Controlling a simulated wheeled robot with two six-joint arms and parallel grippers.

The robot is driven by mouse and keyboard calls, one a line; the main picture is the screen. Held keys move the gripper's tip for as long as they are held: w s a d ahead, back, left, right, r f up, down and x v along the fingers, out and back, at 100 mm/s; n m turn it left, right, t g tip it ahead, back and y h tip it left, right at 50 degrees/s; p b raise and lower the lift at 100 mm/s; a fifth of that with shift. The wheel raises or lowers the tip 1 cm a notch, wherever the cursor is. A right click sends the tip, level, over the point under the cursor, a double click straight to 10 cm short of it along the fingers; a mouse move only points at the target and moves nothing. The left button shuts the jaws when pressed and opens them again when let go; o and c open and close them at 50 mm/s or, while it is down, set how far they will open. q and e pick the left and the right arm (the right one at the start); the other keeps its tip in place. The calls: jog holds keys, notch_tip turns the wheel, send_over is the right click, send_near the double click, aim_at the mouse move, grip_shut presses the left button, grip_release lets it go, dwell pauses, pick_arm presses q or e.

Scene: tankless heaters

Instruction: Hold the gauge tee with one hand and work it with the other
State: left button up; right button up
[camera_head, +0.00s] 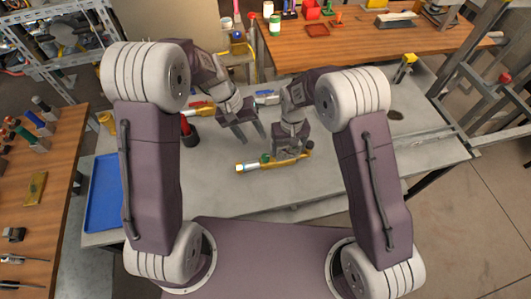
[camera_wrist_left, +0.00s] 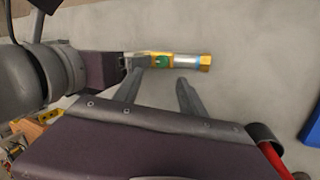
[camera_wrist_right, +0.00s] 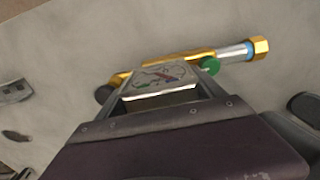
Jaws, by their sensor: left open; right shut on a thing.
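The gauge tee (camera_head: 258,166) is a brass pipe piece with a silver section, a brass end nut and a small green knob. It lies level, low over or on the grey bench; I cannot tell which. My right gripper (camera_head: 291,156) is shut on its middle part. In the right wrist view a squarish pale face with dark and red marks (camera_wrist_right: 165,77) shows between the fingers. My left gripper (camera_head: 243,138) is open and empty, just behind and left of the tee.
A blue tray (camera_head: 103,195) lies at the bench's left end. Red, yellow and blue tools (camera_head: 200,108) lie behind my left gripper. A wooden table (camera_head: 340,43) with small items stands behind, another (camera_head: 45,195) on the left. The bench in front of the tee is clear.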

aim_at(265, 156)
pick_arm(q)
jog(key=d+f+m, duration=0.1)
jog(key=f+m, duration=0.2)
jog(key=m, duration=0.2)
jog(key=d+f+m, duration=0.1)
jog(key=f+m, duration=0.3)
jog(key=m, duration=0.2)
jog(key=d+f+m+t, duration=0.1)
jog(key=f+m, duration=0.2)
jog(key=m, duration=0.3)
jog(key=shift+s+d+f, duration=0.15)
jog(key=shift+s+d, duration=0.15)
grip_shut()
